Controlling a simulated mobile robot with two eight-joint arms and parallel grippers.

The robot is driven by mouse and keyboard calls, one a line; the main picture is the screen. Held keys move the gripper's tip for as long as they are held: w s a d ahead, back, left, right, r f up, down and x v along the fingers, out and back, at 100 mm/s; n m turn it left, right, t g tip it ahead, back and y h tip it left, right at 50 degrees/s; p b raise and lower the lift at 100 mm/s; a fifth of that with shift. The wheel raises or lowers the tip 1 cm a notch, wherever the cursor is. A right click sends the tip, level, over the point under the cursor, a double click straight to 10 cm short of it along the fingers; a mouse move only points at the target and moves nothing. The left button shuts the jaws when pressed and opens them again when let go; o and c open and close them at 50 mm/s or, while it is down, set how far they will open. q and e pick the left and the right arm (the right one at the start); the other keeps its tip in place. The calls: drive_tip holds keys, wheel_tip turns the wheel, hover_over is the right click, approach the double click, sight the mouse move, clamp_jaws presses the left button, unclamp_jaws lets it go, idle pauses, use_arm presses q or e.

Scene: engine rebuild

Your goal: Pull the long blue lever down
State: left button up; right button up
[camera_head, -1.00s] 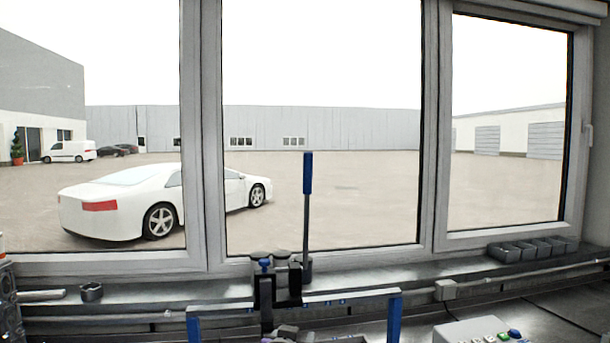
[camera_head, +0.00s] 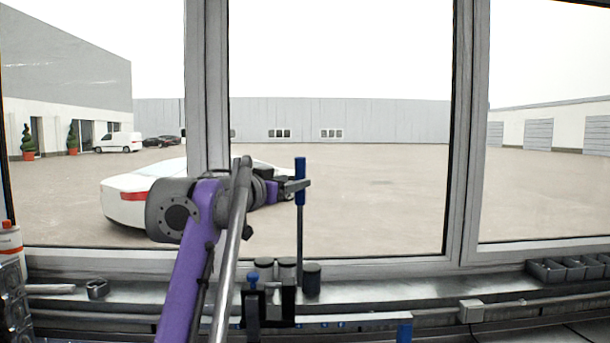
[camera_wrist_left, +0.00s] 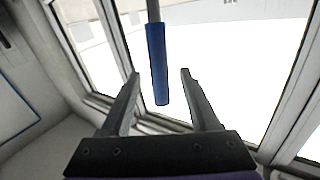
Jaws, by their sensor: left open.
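The long lever has a blue grip (camera_head: 300,182) on a thin grey rod and stands upright in front of the middle window. My left gripper (camera_head: 297,185) is at the height of the grip, its fingers level with it. In the left wrist view the blue grip (camera_wrist_left: 157,64) lies between the two open fingers of my left gripper (camera_wrist_left: 160,72), with a visible gap on each side. I cannot tell how deep the grip sits between the fingers. My right gripper is not in view.
Small grey bins (camera_head: 566,268) sit on the sill at right. A metal ring (camera_head: 97,289) lies at left. The window is close behind.

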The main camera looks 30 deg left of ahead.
use_arm(q)
drive_tip(key=w, duration=0.2)
drive_tip(key=w+p, duration=0.1)
drive_tip(key=w, duration=0.2)
drive_tip(key=shift+w+d+r, duration=0.15)
drive_tip(key=shift+w+d, duration=0.05)
drive_tip(key=shift+w, duration=0.8)
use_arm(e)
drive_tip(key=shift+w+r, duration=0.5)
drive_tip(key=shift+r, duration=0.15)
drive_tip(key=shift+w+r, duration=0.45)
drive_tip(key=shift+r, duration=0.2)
use_arm(q)
drive_tip(key=shift+c, duration=0.2)
drive_tip(key=shift+s, duration=0.1)
clamp_jaws()
